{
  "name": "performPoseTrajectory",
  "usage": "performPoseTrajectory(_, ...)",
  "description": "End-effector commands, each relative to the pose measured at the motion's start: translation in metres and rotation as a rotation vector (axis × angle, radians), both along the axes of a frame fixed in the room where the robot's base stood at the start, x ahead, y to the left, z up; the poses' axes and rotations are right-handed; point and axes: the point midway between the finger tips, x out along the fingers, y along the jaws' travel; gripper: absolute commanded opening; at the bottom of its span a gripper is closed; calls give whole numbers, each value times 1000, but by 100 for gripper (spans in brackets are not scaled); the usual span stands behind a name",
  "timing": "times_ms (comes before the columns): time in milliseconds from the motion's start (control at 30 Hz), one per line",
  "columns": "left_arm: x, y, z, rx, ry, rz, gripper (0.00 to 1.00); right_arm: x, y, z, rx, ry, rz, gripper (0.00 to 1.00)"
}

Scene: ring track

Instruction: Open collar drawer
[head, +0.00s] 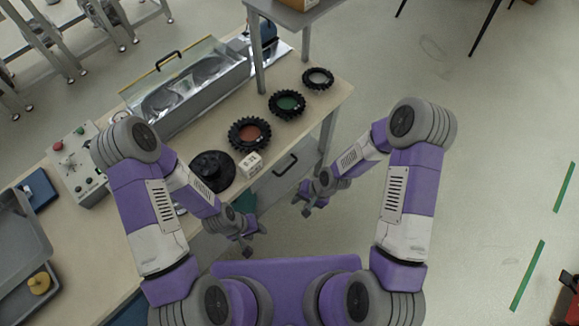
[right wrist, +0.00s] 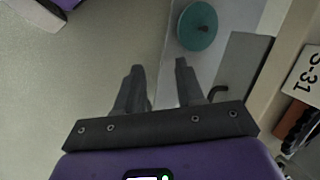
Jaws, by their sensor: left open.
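The drawer front (head: 270,184) is a grey panel under the table's front edge, with a dark bar handle (head: 286,166). It looks closed. My left gripper (head: 249,246) is open and empty, lower and to the left, near the table front.
On the tabletop are toothed black rings (head: 249,133), a black round base (head: 212,171), a white label block (head: 251,163) and a metal tray (head: 190,85).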

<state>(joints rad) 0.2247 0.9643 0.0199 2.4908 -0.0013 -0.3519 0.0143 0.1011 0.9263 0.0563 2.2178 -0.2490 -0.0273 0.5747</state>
Motion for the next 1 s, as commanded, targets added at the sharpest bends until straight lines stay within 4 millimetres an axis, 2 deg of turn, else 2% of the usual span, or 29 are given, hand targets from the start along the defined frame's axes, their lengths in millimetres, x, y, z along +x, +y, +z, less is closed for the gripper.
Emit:
performPoseTrajectory(33,0,0,-15,0,0,0,43,22,7,-5,-10,1,-25,38)
performPoseTrajectory(200,0,0,-38,0,0,0,43,85,18,6,-93,29,-168,38)
performPoseTrajectory(300,0,0,-48,0,0,0,43,114,20,17,-149,25,-262,38)
performPoseTrajectory(400,0,0,-54,0,0,0,43,134,20,28,-191,12,-341,38)
performPoseTrajectory(533,0,0,-57,0,0,0,43,148,20,38,-220,-1,-404,38)
performPoseTrajectory(633,0,0,-58,0,0,0,43,151,20,36,-227,-2,-421,38)
performPoseTrajectory(1000,0,0,-66,0,0,0,43,158,27,-18,-227,1,-422,38)
